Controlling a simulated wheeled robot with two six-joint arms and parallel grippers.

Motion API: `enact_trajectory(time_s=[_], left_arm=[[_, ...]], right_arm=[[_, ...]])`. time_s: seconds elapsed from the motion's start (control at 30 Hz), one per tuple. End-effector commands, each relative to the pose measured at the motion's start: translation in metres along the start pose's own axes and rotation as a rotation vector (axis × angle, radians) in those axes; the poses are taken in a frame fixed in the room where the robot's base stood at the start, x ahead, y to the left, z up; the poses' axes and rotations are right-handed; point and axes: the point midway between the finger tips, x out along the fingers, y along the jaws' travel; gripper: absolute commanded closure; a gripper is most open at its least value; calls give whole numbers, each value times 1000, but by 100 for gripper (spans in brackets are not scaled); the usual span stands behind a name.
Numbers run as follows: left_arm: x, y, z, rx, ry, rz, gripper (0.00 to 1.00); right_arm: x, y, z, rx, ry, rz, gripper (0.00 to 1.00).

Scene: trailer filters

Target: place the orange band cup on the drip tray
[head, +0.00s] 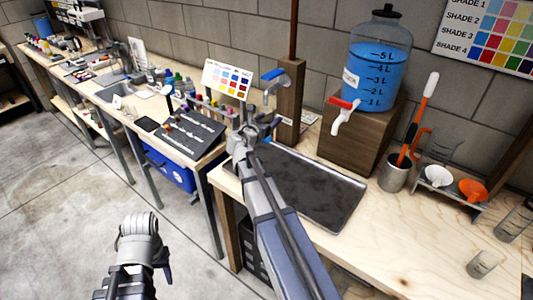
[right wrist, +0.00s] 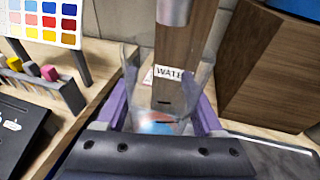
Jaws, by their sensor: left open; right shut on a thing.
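My right gripper (right wrist: 160,118) is shut on a clear cup (right wrist: 197,80). Orange and blue show low in the cup; I cannot tell band from contents. The cup is held in front of the wooden post with the WATER label (right wrist: 168,73), with the metal spout (right wrist: 173,10) above it. In the head view, my right gripper (head: 257,132) is at the post and mostly hides the cup. The dark drip tray (head: 318,192) lies flat on the bench to the right of my right arm, its visible surface bare. My left gripper (head: 140,250) is open, low over the floor.
A blue water jug (head: 378,75) on a wooden block (head: 352,140) has a red-handled tap (head: 343,115). A grey pot (head: 394,174) with tools and a small stand with cups (head: 455,188) are at right. A dark board (head: 182,137) lies left.

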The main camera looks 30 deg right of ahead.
Motion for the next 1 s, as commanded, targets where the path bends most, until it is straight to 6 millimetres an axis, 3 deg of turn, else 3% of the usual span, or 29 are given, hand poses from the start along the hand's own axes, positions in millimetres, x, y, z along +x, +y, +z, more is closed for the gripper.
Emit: enact_trajectory(time_s=[0.4, 0.67, 1.0], left_arm=[[59, 6, -4, 1, 0, 0, 50], [62, 6, -4, 1, 0, 0, 50], [97, 9, -6, 1, 0, 0, 50]], right_arm=[[12, 0, -58, 0, 0, 1, 89], [12, 0, -61, 0, 0, 1, 89], [20, 0, -96, 0, 0, 1, 89]])
